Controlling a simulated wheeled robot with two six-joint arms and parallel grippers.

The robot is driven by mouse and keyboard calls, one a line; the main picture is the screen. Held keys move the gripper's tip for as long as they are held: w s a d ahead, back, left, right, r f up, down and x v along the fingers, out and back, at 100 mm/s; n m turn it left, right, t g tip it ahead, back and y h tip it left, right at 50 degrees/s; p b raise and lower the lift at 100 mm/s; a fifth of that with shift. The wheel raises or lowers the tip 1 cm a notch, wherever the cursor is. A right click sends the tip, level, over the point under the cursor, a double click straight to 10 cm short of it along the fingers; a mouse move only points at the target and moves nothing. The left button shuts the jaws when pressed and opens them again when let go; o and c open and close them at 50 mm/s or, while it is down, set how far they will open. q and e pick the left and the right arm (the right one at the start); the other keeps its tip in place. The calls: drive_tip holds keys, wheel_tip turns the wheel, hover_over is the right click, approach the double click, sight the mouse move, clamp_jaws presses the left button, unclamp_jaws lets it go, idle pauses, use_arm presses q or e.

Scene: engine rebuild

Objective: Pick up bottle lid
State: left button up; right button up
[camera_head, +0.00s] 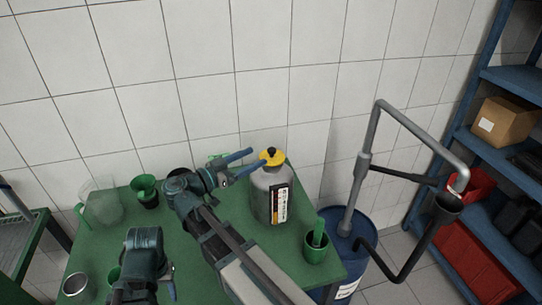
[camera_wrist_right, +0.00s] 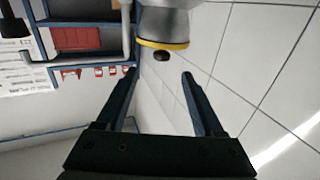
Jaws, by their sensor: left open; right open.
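A grey bottle (camera_head: 268,196) with a dark label stands upright on the green table (camera_head: 190,255). Its yellow bottle lid (camera_head: 272,157) with a black knob is on top. My right gripper (camera_head: 256,158) is open and empty, its blue fingers pointing at the lid from the left. In the right wrist view the yellow lid (camera_wrist_right: 163,44) and its black knob show upside down, beyond the gap between the open fingertips (camera_wrist_right: 160,72). My left gripper (camera_head: 170,290) is low at the left over the table, mostly hidden by its own wrist.
A green cup (camera_head: 316,248) with a handle sticking up is right of the bottle. A clear jug (camera_head: 103,205), a green funnel (camera_head: 145,188) and a metal cup (camera_head: 75,285) are at the left. A blue drum (camera_head: 362,235) with pipework stands right of the table; tiled wall behind.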

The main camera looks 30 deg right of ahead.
sight(280, 152)
drive_tip(key=d, duration=0.3)
drive_tip(key=w+d, duration=0.1)
drive_tip(key=d, duration=0.1)
drive_tip(key=shift+d, duration=0.3)
drive_tip(key=shift+w+d+f, duration=0.1)
drive_tip(key=shift+w+d, duration=0.15)
drive_tip(key=shift+d, duration=1.05)
drive_tip(key=shift+w+d+f, duration=0.1)
drive_tip(key=shift+w+d, duration=0.1)
drive_tip(key=shift+d, duration=1.05)
clamp_jaws()
